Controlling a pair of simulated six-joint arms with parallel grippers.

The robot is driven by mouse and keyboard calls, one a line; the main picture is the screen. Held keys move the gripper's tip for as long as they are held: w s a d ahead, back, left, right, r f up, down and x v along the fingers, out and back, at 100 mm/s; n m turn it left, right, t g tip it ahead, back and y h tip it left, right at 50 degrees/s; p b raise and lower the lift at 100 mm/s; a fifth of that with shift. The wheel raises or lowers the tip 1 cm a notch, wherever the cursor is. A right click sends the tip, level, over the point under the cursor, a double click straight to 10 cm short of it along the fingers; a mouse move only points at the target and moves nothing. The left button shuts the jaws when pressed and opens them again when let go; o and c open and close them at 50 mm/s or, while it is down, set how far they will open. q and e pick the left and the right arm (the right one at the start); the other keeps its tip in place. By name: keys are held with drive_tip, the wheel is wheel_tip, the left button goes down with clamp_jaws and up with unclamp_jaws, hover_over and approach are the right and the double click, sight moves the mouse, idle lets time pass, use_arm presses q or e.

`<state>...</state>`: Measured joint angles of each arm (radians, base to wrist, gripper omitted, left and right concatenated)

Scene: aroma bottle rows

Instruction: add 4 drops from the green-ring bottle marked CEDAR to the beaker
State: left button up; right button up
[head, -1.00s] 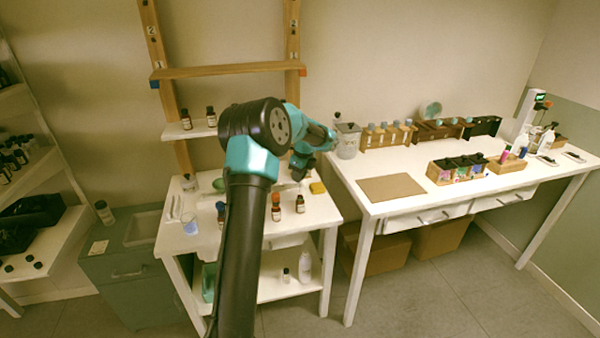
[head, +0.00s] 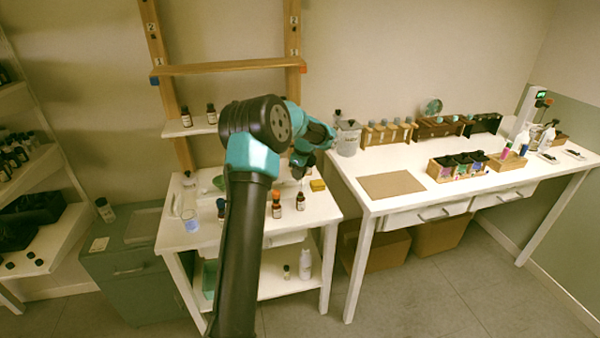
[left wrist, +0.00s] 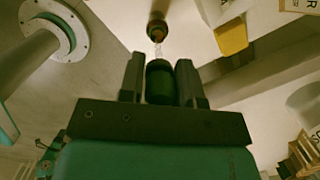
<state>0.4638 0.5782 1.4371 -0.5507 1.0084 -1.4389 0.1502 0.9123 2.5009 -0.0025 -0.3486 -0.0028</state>
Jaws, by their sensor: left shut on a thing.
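My left gripper (head: 299,173) is above the right-hand amber bottle (head: 301,202) on the white cart. In the left wrist view the gripper (left wrist: 160,75) is shut on a dropper cap with a dark green bulb (left wrist: 159,84). The glass pipette (left wrist: 158,50) points at the amber bottle (left wrist: 157,26). I cannot tell whether its tip is inside the neck. The bottle's label cannot be read. A glass beaker (head: 191,222) with a bluish tint stands at the cart's left front. My right gripper is not in view.
An orange-capped bottle (head: 276,205) and another dark bottle (head: 221,208) stand left of the amber bottle. A yellow block (head: 318,185) lies behind it to the right. Two bottles stand on the shelf (head: 200,128). A brown mat (head: 391,186) lies on the bench.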

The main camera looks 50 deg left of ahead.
use_arm(q)
drive_tip(key=shift+f, duration=0.3)
drive_tip(key=shift+f, duration=3.65)
drive_tip(key=o, duration=0.3)
idle(0.6)
drive_tip(key=shift+r, duration=0.1)
drive_tip(key=shift+r, duration=4.3)
